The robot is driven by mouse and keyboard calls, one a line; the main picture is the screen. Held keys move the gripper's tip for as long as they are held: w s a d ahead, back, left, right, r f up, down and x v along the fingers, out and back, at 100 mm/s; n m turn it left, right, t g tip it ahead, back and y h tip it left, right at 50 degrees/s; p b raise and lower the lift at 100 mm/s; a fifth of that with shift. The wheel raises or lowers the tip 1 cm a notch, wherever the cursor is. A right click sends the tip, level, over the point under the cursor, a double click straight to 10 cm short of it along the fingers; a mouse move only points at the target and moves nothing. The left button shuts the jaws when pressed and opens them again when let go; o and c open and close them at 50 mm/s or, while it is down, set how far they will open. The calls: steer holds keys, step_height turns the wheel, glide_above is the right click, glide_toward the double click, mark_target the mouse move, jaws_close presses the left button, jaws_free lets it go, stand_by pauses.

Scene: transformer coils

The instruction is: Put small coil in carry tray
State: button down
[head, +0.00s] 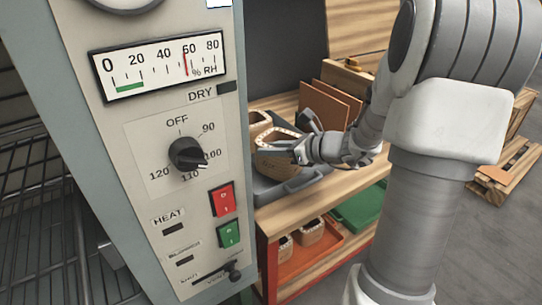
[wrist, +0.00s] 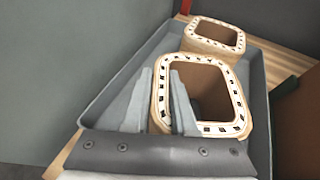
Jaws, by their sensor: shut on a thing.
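A small coil (wrist: 240,115), a tan squarish ring with dark slots around its rim, is held by my gripper (wrist: 161,75). One finger is outside its left wall and the other is inside its opening, with the wall between them. The held coil also shows in the head view (head: 276,161), left of my gripper (head: 301,147). The grey carry tray (wrist: 262,75) lies under it and shows in the head view (head: 312,178). The held coil is over or in the tray; I cannot tell whether it touches the floor. A second coil (wrist: 215,34) stands at the tray's far end.
A grey oven cabinet (head: 150,200) with dial and switches stands close on the left. The tray is on a wooden bench (head: 350,180) with brown boards (head: 330,103) behind. Below, an orange tray (head: 325,252) holds coils beside a green bin (head: 362,210). A pallet (head: 505,175) lies right.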

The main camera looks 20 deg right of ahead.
steer(key=shift+f, duration=0.3)
steer(key=shift+f, duration=0.2)
steer(key=c, duration=0.7)
jaws_free()
steer(key=shift+s+d+r, duration=0.1)
steer(key=shift+r, duration=0.2)
steer(key=p+v, duration=0.3)
steer(key=v, duration=0.8)
steer(key=shift+s+d, duration=0.15)
steer(key=shift+s, duration=0.15)
